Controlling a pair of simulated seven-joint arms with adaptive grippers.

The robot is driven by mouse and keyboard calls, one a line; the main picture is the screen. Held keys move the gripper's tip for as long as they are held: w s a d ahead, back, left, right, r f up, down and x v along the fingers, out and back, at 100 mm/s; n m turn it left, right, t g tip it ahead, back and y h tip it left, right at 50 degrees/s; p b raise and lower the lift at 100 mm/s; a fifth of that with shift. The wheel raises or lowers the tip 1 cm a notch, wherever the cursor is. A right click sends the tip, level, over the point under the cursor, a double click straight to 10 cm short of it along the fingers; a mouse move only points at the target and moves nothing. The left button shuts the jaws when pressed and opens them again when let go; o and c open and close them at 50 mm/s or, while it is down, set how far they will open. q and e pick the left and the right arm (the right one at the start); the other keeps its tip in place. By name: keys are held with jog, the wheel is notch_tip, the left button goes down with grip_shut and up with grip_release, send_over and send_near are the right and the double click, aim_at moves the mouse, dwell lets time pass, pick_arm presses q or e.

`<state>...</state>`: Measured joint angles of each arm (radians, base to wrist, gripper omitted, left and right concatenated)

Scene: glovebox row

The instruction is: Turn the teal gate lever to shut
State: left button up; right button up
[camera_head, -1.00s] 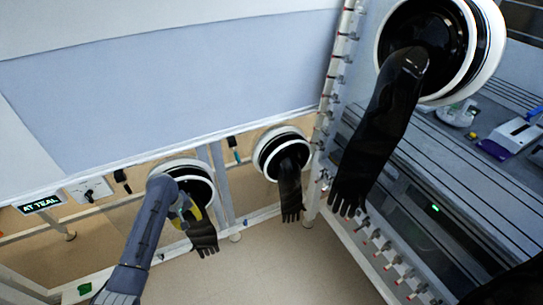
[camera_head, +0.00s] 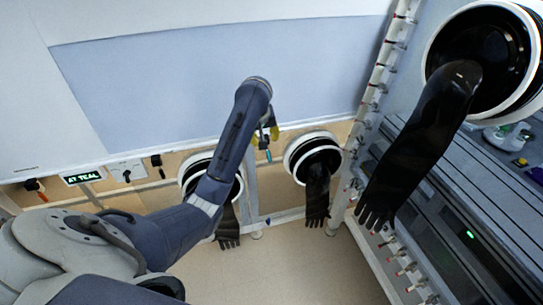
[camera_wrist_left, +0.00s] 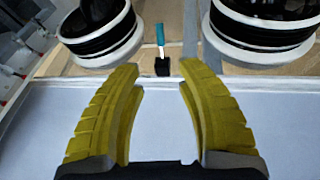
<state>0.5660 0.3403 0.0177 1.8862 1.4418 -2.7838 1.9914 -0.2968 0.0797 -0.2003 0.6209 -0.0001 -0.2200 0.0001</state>
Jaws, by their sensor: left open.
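The teal gate lever (camera_wrist_left: 160,38) stands out from a black mount (camera_wrist_left: 162,67) between two glove ports in the left wrist view. In the head view only a small teal part of the lever (camera_head: 268,156) shows just below my left gripper (camera_head: 265,136). The left gripper is open; in the wrist view its yellow fingers (camera_wrist_left: 160,80) are spread, with the lever centred in the gap, beyond the fingertips. The fingers appear apart from the lever. My right gripper is not in view.
A glove port (camera_head: 314,156) with a hanging black glove is right of the lever; another (camera_head: 196,172) is partly behind my left arm. A sign reading "AT TEAL" (camera_head: 83,177) and a black handle (camera_head: 157,163) are further left. A large glove (camera_head: 425,135) hangs at right.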

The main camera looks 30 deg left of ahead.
aim_at(268, 155)
pick_arm(q)
jog(key=x, duration=1.6)
jog(key=shift+s+f, duration=0.1)
jog(key=shift+f, duration=0.2)
jog(key=shift+c, duration=0.4)
grip_shut()
